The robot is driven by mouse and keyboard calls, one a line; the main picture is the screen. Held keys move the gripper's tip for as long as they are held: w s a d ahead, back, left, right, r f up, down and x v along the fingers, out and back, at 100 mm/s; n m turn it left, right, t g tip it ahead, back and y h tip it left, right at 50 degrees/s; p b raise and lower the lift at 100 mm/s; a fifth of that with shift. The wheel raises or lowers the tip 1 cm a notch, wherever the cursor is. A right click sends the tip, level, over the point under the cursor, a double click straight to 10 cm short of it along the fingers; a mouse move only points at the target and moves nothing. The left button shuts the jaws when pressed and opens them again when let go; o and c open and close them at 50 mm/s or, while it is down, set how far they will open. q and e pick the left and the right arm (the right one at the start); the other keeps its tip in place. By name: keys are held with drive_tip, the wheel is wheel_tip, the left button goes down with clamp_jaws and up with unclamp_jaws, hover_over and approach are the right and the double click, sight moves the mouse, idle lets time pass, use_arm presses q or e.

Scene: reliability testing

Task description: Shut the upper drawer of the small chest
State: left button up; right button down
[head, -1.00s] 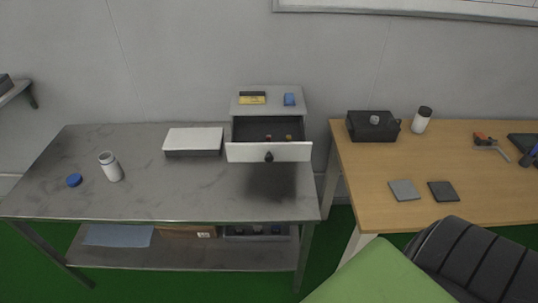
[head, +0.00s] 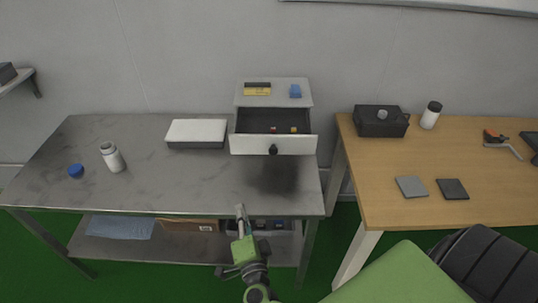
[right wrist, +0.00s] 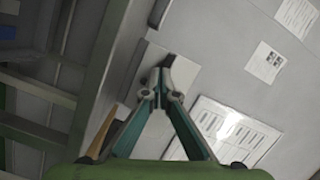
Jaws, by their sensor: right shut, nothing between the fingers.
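The small chest (head: 274,95) stands at the back right of the metal table. Its upper drawer (head: 273,145) is pulled out toward me, with a white front, a dark round knob (head: 273,150) and a few small items inside. My right gripper (head: 240,210) is shut and empty, at the table's front edge, in front of and left of the drawer. In the right wrist view the closed fingers (right wrist: 160,82) point at a pale surface with a dark spot; I cannot tell for certain that it is the drawer front. My left gripper is not in view.
The metal table (head: 190,195) also holds a white-topped box (head: 196,132), a white bottle (head: 112,158) and a blue cap (head: 76,171). A wooden table (head: 400,210) stands to the right across a gap. The metal table is clear in front of the drawer.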

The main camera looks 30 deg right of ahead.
drive_tip(key=d+r+m+g+h, duration=0.1)
drive_tip(key=d+r+m+h, duration=0.3)
drive_tip(key=d+r+m, duration=0.3)
drive_tip(key=p, duration=0.2)
approach(263, 129)
drive_tip(key=s, duration=0.1)
drive_tip(key=s+a+r, duration=0.2)
drive_tip(key=shift+s+a+r, duration=0.15)
drive_tip(key=shift+s+a, duration=0.1)
drive_tip(key=shift+s, duration=0.15)
drive_tip(key=b+x, duration=0.5)
drive_tip(key=x, duration=0.9)
drive_tip(key=shift+d+f, duration=0.1)
drive_tip(key=shift+f, duration=0.15)
drive_tip(key=shift+w+d+r, duration=0.1)
drive_tip(key=shift+r, duration=0.25)
drive_tip(key=shift+r, duration=0.1)
